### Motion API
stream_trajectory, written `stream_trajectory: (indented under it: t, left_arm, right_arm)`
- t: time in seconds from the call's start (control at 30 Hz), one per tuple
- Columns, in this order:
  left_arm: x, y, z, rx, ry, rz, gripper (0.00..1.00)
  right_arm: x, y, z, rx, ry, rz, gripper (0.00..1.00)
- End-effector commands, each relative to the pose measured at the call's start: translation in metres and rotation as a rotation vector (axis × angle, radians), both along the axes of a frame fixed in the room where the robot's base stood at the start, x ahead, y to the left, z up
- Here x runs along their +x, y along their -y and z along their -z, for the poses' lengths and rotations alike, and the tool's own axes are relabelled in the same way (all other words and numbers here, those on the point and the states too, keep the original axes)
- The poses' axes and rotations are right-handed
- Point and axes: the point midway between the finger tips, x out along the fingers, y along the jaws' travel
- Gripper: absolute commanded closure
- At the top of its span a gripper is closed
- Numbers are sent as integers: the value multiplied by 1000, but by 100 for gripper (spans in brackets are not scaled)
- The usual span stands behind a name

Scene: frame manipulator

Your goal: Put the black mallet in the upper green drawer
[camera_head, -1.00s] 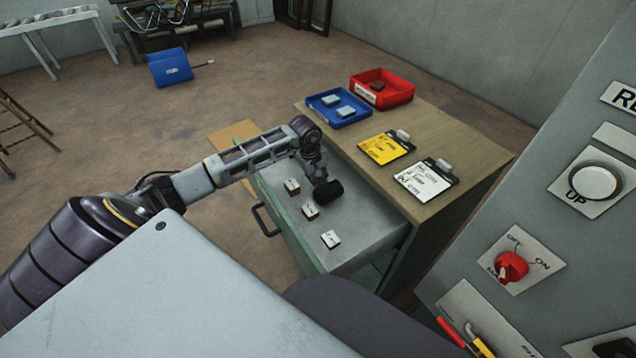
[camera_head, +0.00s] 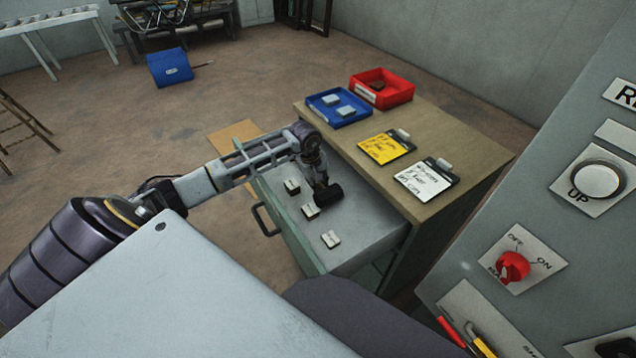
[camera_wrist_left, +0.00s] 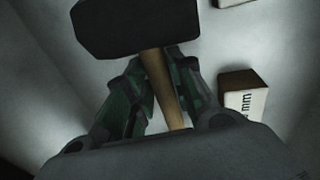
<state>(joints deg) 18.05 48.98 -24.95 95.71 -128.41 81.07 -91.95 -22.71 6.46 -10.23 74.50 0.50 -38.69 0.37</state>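The black mallet (camera_head: 329,195) is inside the open upper green drawer (camera_head: 370,228), its head just over or on the grey drawer floor; I cannot tell if it touches. My left gripper (camera_head: 318,177) points down into the drawer. In the left wrist view the two green fingers (camera_wrist_left: 160,85) close on either side of the wooden handle, just below the black head (camera_wrist_left: 130,25). The lower handle is hidden by the gripper body. My right gripper is not in view.
Several small labelled blocks lie in the drawer, one (camera_head: 330,239) nearer its front corner. The cabinet top (camera_head: 440,205) holds a blue bin (camera_head: 338,108), a red bin (camera_head: 382,88), and yellow and white clipboards. A control panel (camera_head: 570,230) stands at right.

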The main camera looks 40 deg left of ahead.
Motion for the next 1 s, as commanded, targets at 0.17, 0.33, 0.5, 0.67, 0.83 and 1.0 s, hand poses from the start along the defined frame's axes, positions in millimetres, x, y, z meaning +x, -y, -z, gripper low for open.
stream_trajectory:
  t: [0.17,0.33,0.5,0.67,0.83,1.0]
  left_arm:
    - [0,0,0,0,0,0,58]
    - [0,0,0,0,0,0,58]
    - [0,0,0,0,0,0,58]
    - [0,0,-2,0,-1,0,58]
    - [-2,-1,-15,3,2,0,58]
    - [-5,-3,-35,4,3,1,58]
  right_arm:
    - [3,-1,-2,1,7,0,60]
    - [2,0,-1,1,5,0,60]
    - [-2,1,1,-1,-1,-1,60]
    - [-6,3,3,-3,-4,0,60]
    - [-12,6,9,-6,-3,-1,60]
    - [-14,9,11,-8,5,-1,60]
